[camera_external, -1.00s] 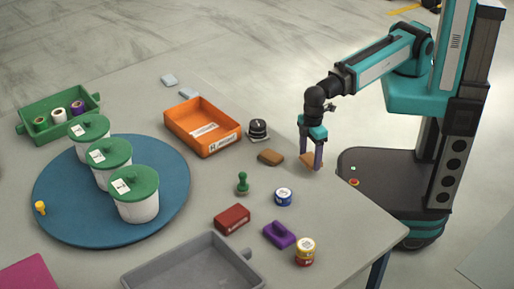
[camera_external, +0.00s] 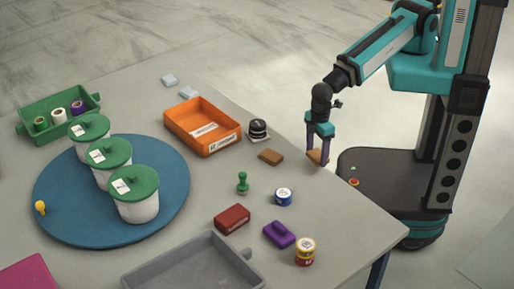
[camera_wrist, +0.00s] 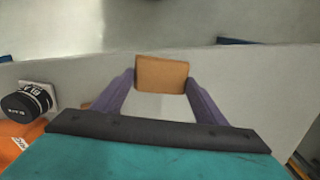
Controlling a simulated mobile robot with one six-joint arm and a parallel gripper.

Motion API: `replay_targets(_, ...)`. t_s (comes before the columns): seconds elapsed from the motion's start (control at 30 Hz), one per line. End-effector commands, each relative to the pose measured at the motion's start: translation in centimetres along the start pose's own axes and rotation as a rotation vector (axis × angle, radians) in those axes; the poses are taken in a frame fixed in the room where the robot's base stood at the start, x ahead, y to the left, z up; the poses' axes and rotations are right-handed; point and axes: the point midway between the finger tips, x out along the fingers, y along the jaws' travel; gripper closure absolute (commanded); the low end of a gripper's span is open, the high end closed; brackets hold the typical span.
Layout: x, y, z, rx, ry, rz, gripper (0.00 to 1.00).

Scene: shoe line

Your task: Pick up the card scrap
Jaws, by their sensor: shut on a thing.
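The card scrap (camera_external: 315,157) is a small flat brown-orange piece. My gripper (camera_external: 318,158) is shut on it near the table's right edge, and the scrap looks raised a little above the table. In the wrist view the scrap (camera_wrist: 161,74) sits between the two purple fingertips (camera_wrist: 161,82), with its broad face showing. A second brown piece (camera_external: 271,157) lies flat on the table to the left of my gripper.
An orange tray (camera_external: 170,127) and a black-lidded jar (camera_external: 258,128) stand left of my gripper. A green stamp (camera_external: 242,184), blue tin (camera_external: 283,196), red block (camera_external: 232,217) and purple block (camera_external: 279,234) stand toward the front. The table's edge is close on the right.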

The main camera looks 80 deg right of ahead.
Motion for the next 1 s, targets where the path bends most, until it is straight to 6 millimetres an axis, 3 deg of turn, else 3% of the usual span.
replay_targets(1.0, -1.0, 0.7, 5.0, 0.000, -0.002, 0.001, 0.55)
